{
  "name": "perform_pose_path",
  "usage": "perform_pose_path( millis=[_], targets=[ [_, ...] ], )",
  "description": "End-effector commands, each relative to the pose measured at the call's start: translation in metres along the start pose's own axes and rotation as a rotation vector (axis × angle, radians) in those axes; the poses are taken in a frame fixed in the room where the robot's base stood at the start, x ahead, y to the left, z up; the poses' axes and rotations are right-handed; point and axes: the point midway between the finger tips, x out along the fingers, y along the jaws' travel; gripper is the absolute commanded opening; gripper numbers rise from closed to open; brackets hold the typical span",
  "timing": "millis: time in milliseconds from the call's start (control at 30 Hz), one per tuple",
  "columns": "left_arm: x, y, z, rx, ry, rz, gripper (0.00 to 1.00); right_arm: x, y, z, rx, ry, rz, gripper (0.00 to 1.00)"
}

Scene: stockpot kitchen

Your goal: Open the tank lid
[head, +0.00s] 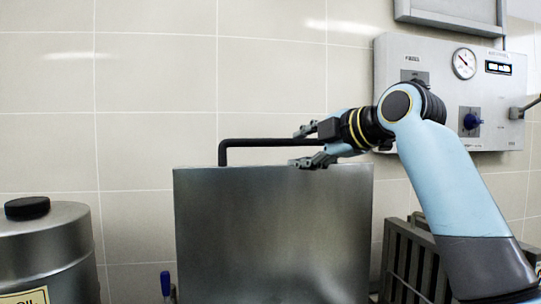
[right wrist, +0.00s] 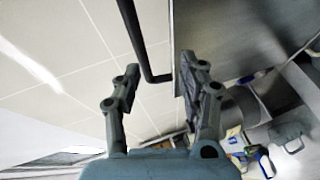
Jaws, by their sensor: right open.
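A flat steel panel (head: 270,235), which looks like the tank lid standing upright, fills the middle of the head view. A black bar handle (head: 262,143) shows just above and behind its top edge. My right gripper (head: 300,148) is open at the right part of the bar, one finger above the other at the panel's top edge. In the right wrist view the bar (right wrist: 133,30) ends between the two open fingers (right wrist: 157,82), and the panel (right wrist: 230,30) lies beside it. Whether a finger touches the bar or panel cannot be told. My left gripper is not in view.
A steel drum (head: 50,245) with a black cap (head: 27,208) stands at the left. A dark slatted rack (head: 400,265) stands right of the panel.

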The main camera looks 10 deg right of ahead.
Motion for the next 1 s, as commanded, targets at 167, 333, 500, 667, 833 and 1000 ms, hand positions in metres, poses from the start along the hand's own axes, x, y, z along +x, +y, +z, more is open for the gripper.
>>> perform_pose_path(
  millis=[167, 333, 500, 667, 833, 1000],
  targets=[
    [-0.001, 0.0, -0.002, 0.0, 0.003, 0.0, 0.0, 0.005, 0.03, -0.006, -0.083, 0.022, 0.045, 0.42],
    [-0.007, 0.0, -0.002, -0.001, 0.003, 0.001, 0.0, 0.029, 0.032, -0.008, -0.082, 0.024, 0.045, 0.42],
    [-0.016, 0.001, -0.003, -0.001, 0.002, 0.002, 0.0, 0.064, 0.034, -0.008, -0.082, 0.022, 0.044, 0.42],
    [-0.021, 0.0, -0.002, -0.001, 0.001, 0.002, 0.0, 0.091, 0.034, -0.008, -0.083, 0.021, 0.044, 0.42],
    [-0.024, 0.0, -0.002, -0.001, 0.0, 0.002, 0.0, 0.106, 0.034, -0.008, -0.083, 0.021, 0.045, 0.42],
    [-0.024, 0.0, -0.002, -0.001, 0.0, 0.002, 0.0, 0.109, 0.033, -0.008, -0.084, 0.02, 0.045, 0.42]
  ],
)
